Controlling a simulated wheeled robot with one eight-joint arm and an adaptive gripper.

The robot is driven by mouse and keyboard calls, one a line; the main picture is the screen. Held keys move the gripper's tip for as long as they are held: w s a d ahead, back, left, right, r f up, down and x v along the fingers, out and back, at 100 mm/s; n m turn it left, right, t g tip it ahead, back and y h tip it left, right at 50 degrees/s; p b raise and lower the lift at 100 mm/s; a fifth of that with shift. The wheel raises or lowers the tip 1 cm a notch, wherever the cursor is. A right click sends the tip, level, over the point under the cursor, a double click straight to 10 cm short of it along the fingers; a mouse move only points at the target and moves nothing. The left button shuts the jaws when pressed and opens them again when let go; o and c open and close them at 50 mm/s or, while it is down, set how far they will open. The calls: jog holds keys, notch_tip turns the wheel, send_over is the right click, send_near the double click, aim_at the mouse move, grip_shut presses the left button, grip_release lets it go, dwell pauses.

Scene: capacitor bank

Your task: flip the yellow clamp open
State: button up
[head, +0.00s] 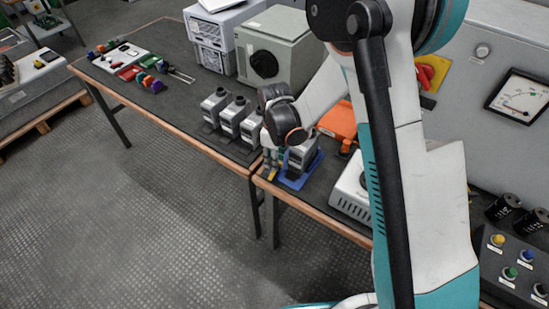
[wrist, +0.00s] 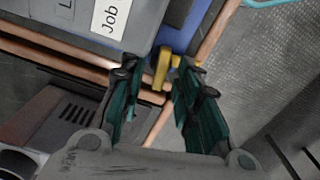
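In the wrist view the yellow clamp (wrist: 162,68) is a small upright yellow piece beside a grey unit (wrist: 92,22) with a white "Job" label and a blue base (wrist: 186,28). My gripper (wrist: 157,80) is open. Its two dark green fingers stand on either side of the clamp, with a gap to the left finger; whether the right finger touches yellow, I cannot tell. In the head view my gripper (head: 271,166) is at the left side of the grey unit (head: 302,155) on its blue base (head: 300,178); the clamp is not clear there.
Several similar grey units (head: 232,116) stand in a row on the left table (head: 150,92). An orange case (head: 340,120) and a white vented box (head: 352,190) are close to my arm. Copper-coloured bars or edges (wrist: 60,48) cross the wrist view. The floor in front is clear.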

grip_shut()
jog(key=shift+m+b, duration=0.3)
jog(key=shift+m, duration=0.8)
grip_release()
jog(key=shift+r, duration=0.1)
